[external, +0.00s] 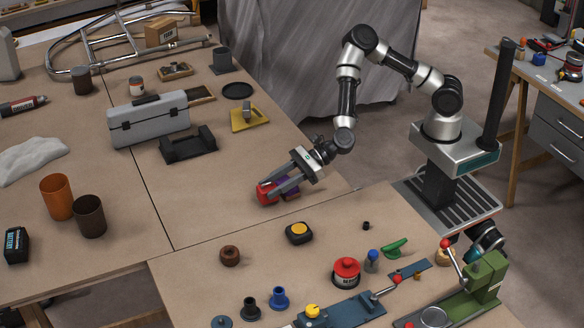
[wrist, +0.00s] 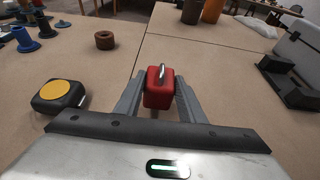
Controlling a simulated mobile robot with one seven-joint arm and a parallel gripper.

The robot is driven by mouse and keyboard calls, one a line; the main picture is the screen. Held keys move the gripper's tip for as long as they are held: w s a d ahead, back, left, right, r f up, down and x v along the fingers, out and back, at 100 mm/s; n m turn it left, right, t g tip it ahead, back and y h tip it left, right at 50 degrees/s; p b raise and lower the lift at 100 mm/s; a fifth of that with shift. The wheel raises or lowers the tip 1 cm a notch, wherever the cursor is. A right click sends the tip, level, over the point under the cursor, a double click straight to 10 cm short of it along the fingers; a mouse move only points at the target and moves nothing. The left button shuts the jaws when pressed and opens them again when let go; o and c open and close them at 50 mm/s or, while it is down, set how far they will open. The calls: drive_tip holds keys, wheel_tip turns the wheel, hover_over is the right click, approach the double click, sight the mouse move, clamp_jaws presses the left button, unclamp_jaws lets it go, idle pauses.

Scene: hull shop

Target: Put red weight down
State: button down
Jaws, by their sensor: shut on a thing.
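The red weight (wrist: 160,90) is a small block with rounded edges and a metal handle on top. In the wrist view it sits between the two fingers of my gripper (wrist: 158,98), which is shut on it. In the external view the red weight (external: 266,192) is at the fingertips of my gripper (external: 277,187), low over the table near its right front part. I cannot tell whether its underside touches the table. A purple thing (external: 290,188) shows right beside the fingers in the external view, partly hidden by them.
A black block with a yellow disc (external: 299,233) and a brown ring (external: 229,256) stand on the nearer table. A black holder (external: 188,145) and grey toolbox (external: 149,119) stand behind. Brown (external: 90,217) and orange cups (external: 56,197) are left. Bare tabletop lies left of my gripper.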

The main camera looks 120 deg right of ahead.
sight(272, 184)
wheel_tip(272, 184, up, 7)
drive_tip(key=shift+f+p, duration=0.1)
drive_tip(key=shift+p, duration=0.7)
drive_tip(key=shift+w+d, duration=0.1)
drive_tip(key=shift+d, duration=0.15)
drive_tip(key=d+m+g+h+p, duration=0.4)
drive_tip(key=d+m+h, duration=0.55)
drive_tip(key=d, duration=1.05)
drive_tip(key=shift+n, duration=0.25)
drive_tip(key=f, duration=0.3)
drive_tip(key=f+b, duration=0.1)
drive_tip(key=f, duration=0.1)
drive_tip(key=w+f, duration=0.1)
drive_tip(key=f, duration=0.2)
drive_tip(key=shift+a+f, duration=0.15)
drive_tip(key=shift+f, duration=0.2)
drive_tip(key=shift+f+b, duration=0.2)
drive_tip(key=shift+b, duration=0.2)
drive_tip(key=c, duration=1.2)
unclamp_jaws()
drive_tip(key=shift+s, duration=0.1)
drive_tip(key=shift+o, duration=0.2)
